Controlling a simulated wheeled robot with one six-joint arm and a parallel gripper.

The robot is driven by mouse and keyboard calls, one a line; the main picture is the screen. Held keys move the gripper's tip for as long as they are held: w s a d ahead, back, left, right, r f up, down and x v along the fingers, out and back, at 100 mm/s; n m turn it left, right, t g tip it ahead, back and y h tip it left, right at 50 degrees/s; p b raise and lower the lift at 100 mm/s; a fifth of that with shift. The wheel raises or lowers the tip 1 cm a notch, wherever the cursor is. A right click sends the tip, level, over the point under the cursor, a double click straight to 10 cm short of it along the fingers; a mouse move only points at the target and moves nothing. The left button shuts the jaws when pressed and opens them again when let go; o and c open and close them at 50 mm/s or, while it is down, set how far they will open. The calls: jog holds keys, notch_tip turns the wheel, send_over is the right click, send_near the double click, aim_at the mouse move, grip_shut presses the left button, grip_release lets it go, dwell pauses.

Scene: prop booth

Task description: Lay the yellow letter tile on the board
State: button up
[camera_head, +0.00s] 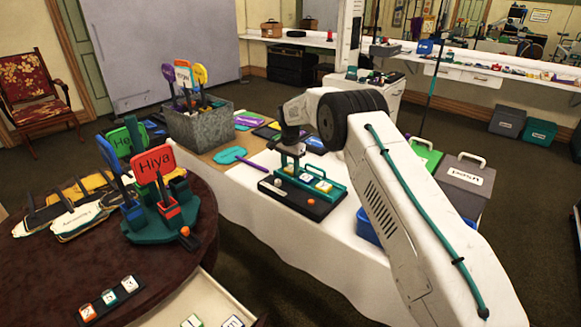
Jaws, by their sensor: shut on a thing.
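The board (318,208) is a dark slab with a teal rack on it, on the white-covered table. Small pale letter tiles sit in the rack, one with a blue edge (323,186). My gripper (289,161) points down over the left part of the rack. It is shut on a small tile with a yellowish edge, the yellow letter tile (288,169). The fingers partly hide this tile, and its letter is too small to read. I cannot tell whether the tile touches the rack.
A grey bin (200,128) holding coloured paddles stands left of the board. A teal paddle (228,155) lies between them. The round dark table (180,262) at left carries a stand with a red "Hiya" sign (155,163) and several tiles. Grey and green boxes (463,184) stand at right, beyond my arm.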

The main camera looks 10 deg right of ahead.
jog(key=o, duration=1)
jog(key=shift+r, duration=0.15)
